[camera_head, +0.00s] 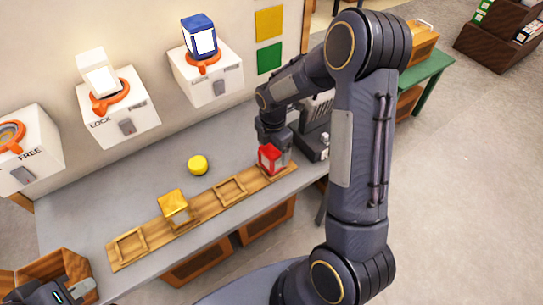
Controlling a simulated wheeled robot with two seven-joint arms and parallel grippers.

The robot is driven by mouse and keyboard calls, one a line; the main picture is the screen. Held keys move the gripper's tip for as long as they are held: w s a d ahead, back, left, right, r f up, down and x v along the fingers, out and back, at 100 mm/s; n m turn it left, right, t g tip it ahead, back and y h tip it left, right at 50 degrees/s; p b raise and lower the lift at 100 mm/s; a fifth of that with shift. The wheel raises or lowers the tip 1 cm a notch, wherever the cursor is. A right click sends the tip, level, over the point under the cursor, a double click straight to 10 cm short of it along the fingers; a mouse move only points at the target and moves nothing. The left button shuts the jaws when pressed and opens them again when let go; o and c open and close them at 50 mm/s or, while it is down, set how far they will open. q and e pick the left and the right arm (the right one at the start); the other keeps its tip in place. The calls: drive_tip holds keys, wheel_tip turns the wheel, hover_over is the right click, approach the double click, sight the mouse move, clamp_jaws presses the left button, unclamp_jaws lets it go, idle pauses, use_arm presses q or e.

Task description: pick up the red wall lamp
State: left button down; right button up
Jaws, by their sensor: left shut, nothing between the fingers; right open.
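The red wall lamp (268,157) sits at the right end of the wooden rack on the grey counter. My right gripper (279,148) points down over it with its fingers open. The fingers are close to the lamp, and I cannot tell whether they touch it. The gripper hides part of the lamp's top and right side. My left gripper (82,289) is shut and empty at the bottom left corner, far from the lamp.
The wooden rack (130,245) also holds a yellow lamp (173,206). A yellow round object (198,165) lies behind it. White wall boxes (122,123) with orange rings line the back; two hold a white lamp (97,73) and a blue lamp (199,35). A dark machine (313,145) stands right of my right gripper.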

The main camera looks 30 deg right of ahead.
drive_tip(key=shift+f, duration=1.55)
drive_tip(key=shift+s, duration=0.1)
drive_tip(key=shift+c, duration=0.4)
drive_tip(key=shift+r, duration=0.1)
drive_tip(key=c, duration=1.1)
drive_tip(key=shift+c, duration=0.2)
